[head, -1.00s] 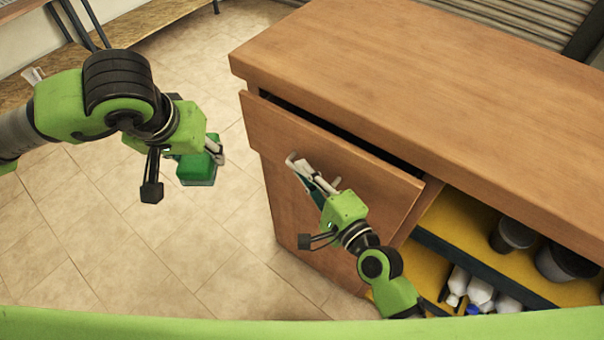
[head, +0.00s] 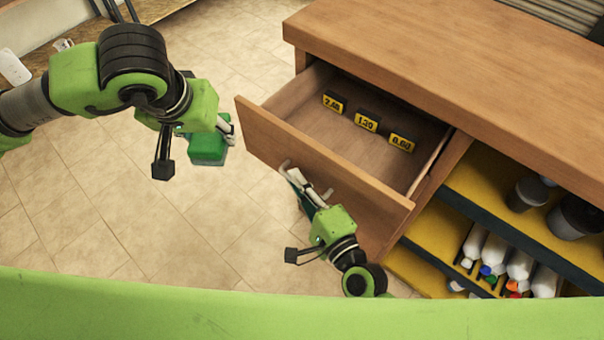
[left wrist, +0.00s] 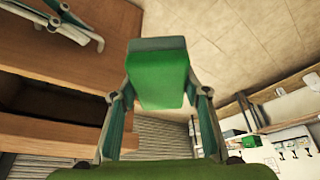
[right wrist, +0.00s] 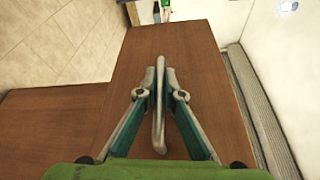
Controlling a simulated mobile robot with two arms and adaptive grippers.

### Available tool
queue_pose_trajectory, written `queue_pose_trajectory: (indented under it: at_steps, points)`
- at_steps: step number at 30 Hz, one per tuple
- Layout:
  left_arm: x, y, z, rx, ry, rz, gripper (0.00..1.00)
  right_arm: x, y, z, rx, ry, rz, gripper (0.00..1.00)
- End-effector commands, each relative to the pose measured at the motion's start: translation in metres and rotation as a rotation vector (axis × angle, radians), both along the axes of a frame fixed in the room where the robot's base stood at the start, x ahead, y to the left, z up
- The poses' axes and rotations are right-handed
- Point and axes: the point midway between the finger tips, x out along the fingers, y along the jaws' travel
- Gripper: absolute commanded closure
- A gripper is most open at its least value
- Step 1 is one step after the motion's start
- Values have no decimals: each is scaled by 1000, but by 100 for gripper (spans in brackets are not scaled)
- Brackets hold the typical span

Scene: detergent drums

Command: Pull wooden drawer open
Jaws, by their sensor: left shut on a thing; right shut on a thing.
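The wooden drawer (head: 330,162) is pulled well out of the wooden cabinet (head: 440,60), and its inside shows. Several black tags with yellow number labels (head: 366,121) stand in it. My right gripper (head: 303,178) is at the drawer front, shut on the pale metal handle (right wrist: 158,125); the right wrist view shows the handle between its fingers. My left gripper (left wrist: 160,92) is shut on a green box (left wrist: 158,78). It holds the box (head: 207,150) in the air, left of the drawer and apart from it.
Right of the drawer, open yellow shelves (head: 490,190) hold dark tubs (head: 530,193) and several white bottles (head: 519,264). The tiled floor (head: 110,220) left of the cabinet is clear. A wooden shelf (head: 165,12) stands at the back left.

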Motion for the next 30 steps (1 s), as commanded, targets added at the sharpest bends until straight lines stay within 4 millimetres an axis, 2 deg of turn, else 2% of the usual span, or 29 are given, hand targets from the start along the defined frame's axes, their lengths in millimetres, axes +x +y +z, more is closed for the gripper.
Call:
queue_pose_trajectory:
  at_steps: [11, 12, 14, 25, 30]
  points:
    - [0, 0, 0, 0, 0, 0, 81, -2, 1, -1, -1, 3, 0, 100]
    - [0, 0, 0, 0, 0, 0, 81, -2, 1, -1, -1, 3, 0, 90]
    - [0, 0, 0, 0, 0, 0, 81, -2, 1, -1, 0, 2, 0, 75]
    - [0, 0, 0, 0, 0, 0, 81, -3, 0, -1, 0, 2, 0, 75]
    - [0, 0, 0, 0, 0, 0, 81, -20, -11, -1, -3, 4, 1, 75]
